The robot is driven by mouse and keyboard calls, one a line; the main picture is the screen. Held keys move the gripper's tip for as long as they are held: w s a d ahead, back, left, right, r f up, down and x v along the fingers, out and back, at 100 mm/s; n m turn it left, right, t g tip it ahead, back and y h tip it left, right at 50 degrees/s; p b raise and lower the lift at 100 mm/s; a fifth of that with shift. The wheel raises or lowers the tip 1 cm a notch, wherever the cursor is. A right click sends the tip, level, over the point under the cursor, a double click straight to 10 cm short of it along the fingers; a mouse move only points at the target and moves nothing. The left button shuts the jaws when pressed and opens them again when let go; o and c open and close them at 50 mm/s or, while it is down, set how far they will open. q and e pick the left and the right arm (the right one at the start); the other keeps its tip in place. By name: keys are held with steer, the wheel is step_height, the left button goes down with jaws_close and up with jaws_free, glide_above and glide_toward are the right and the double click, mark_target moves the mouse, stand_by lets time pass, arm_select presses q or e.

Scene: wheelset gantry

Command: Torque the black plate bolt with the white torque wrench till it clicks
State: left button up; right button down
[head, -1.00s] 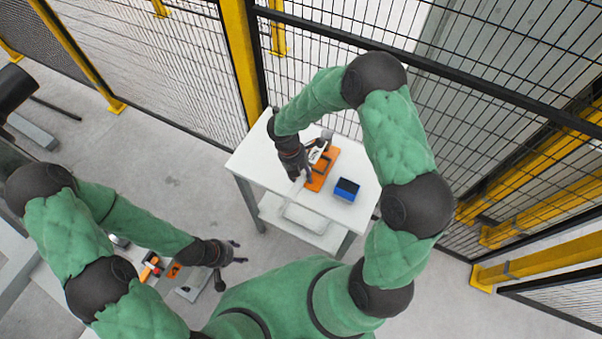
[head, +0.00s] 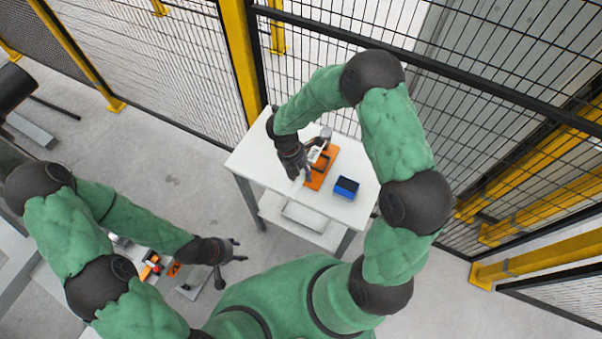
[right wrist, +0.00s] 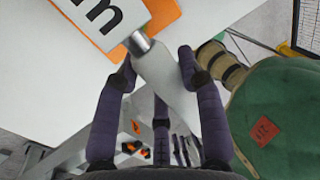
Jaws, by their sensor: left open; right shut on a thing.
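My right gripper (head: 303,174) is shut on the white torque wrench (head: 317,155), over the orange tray (head: 333,157) on the white table. In the right wrist view the fingers (right wrist: 158,68) close around the wrench's pale handle (right wrist: 165,82). A silver collar joins the handle to a white body with black lettering, over the tray's orange edge. The wrench's far end is out of the wrist view. I cannot make out the black plate bolt in either view. My left gripper (head: 240,250) is open and empty, at the lower left, away from the white table.
A blue bin (head: 346,188) stands on the white table (head: 255,160) beside the tray. A lower shelf shows under the tabletop. Mesh fencing with yellow posts (head: 240,60) runs behind the table. Orange items (head: 151,265) lie on another surface near my left arm.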

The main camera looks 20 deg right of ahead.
steer(key=shift+f+b, duration=0.8)
steer(key=shift+f, duration=0.5)
steer(key=shift+w, duration=0.1)
stand_by(0.5)
steer(key=shift+w+a+m, duration=0.75)
steer(key=shift+w+m, duration=0.15)
steer(key=shift+w, duration=0.15)
steer(key=shift+w+a+m+y, duration=0.3)
steer(key=shift+w+m, duration=0.1)
steer(key=shift+w, duration=0.15)
steer(key=shift+s+d+n, duration=0.3)
steer(key=shift+s, duration=0.2)
steer(key=shift+r, duration=0.1)
steer(key=shift+s+d+p+v, duration=0.1)
steer(key=shift+s+p+v, duration=0.05)
steer(key=shift+p+v, duration=0.6)
steer(key=shift+s+d+p+v, duration=0.1)
steer(key=shift+s+p+v, duration=0.05)
steer(key=shift+p+v, duration=0.6)
steer(key=shift+s+d+p+v, duration=0.15)
steer(key=shift+p+v, duration=0.4)
steer(key=shift+v, duration=0.4)
steer(key=shift+a+r, duration=0.1)
